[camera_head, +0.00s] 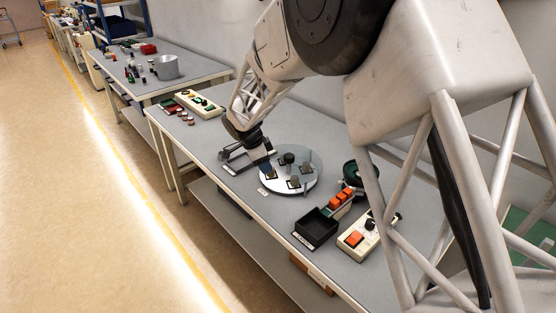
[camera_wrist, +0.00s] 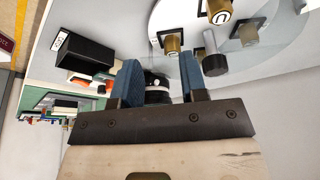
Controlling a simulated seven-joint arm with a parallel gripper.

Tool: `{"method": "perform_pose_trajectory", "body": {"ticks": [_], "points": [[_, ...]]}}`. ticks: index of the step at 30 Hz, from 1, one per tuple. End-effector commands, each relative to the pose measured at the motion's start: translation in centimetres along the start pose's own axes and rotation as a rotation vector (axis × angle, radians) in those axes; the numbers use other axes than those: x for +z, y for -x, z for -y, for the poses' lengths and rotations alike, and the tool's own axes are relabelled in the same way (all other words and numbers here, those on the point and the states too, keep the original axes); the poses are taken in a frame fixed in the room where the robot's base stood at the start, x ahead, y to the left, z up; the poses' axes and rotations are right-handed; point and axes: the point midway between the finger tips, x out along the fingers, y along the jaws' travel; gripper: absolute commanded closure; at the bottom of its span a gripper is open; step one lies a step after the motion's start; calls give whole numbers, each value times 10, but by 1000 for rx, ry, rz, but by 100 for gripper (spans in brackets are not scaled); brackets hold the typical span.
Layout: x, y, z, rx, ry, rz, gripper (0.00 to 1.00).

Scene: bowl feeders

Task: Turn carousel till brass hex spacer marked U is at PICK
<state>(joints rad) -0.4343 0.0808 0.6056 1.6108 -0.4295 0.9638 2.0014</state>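The carousel (camera_head: 309,184) is a pale round disc on the bench, with a dark upright post (camera_head: 288,158) and several brass spacers on dark square pads. In the wrist view the carousel (camera_wrist: 283,14) fills the upper right. A brass spacer marked U (camera_wrist: 220,12) shows at the top edge there. Another brass spacer (camera_wrist: 171,43) lies nearer my fingers, and its mark is not readable. A grey post (camera_wrist: 211,55) appears close to my right-hand finger; contact cannot be told. My gripper (camera_head: 267,169) is at the carousel's left side, its blue fingers (camera_wrist: 160,75) apart with nothing held. The PICK label is not readable.
A black open bin (camera_head: 317,228) with a label stands in front of the carousel. Orange-topped parts (camera_head: 339,200), a dark round bowl (camera_head: 362,172) and a control box with an orange button (camera_head: 354,239) are to the right.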

Motion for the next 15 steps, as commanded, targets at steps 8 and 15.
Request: {"method": "perform_pose_trajectory", "body": {"ticks": [8, 15], "points": [[-41, -3, 30, 20, 77, 131, 31], [-87, -2, 62, -12, 170, 276, 31]]}}
